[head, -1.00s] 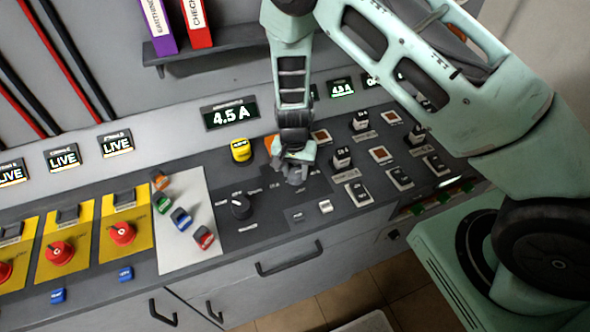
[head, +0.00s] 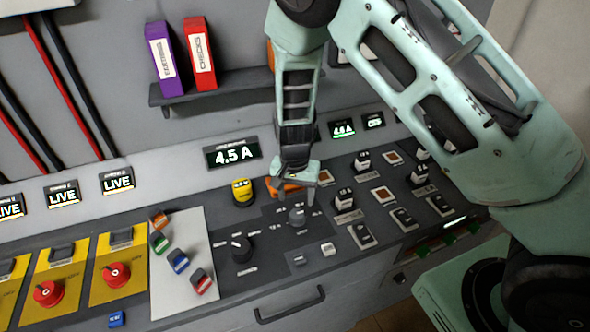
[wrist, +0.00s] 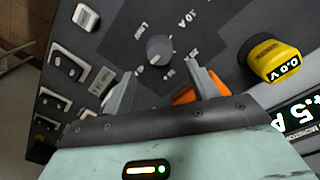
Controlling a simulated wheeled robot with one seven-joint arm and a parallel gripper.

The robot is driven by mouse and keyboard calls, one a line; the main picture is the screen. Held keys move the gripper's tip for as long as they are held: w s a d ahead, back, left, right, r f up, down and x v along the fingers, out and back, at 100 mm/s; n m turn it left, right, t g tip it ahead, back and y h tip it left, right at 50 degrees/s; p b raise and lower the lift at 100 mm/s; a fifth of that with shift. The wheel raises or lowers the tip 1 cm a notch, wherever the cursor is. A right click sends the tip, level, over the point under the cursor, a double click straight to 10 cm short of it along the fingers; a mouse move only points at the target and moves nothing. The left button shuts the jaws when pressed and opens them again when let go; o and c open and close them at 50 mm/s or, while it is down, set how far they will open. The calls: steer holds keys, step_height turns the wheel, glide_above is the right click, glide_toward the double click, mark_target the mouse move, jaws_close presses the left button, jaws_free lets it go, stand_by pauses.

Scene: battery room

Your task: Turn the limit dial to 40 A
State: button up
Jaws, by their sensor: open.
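The limit dial (wrist: 160,50) is a round grey knob on a dark panel, with "LIMIT" and "10 A" lettering beside it in the wrist view. In the head view the dial (head: 297,216) sits just below my gripper (head: 297,199). My gripper is open and points down at the panel. In the wrist view the two fingers of my gripper (wrist: 163,90) stand apart, one to each side below the dial, with nothing between them.
A black knob (head: 239,248) stands left of the dial. A yellow-topped unit (head: 242,192) and an orange part (head: 284,188) are close behind. A display (head: 232,153) reads 4.5 A. Switches crowd the right, and a shelf (head: 235,88) hangs above.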

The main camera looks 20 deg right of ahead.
mark_target(295, 213)
step_height(295, 213, up, 11)
steer(key=b, duration=0.1)
steer(key=shift+f, duration=0.2)
steer(key=shift+a, duration=0.1)
steer(key=s+a+r+n+b, duration=0.2)
steer(key=s+n, duration=0.5)
steer(key=s, duration=0.6)
steer(key=s+a+r+n+y+b, duration=0.1)
steer(key=s+a+r+n, duration=0.3)
steer(key=s, duration=1)
steer(key=n+b, duration=0.1)
steer(key=n, duration=0.2)
steer(key=shift+r+n, duration=0.3)
steer(key=shift+r, duration=0.05)
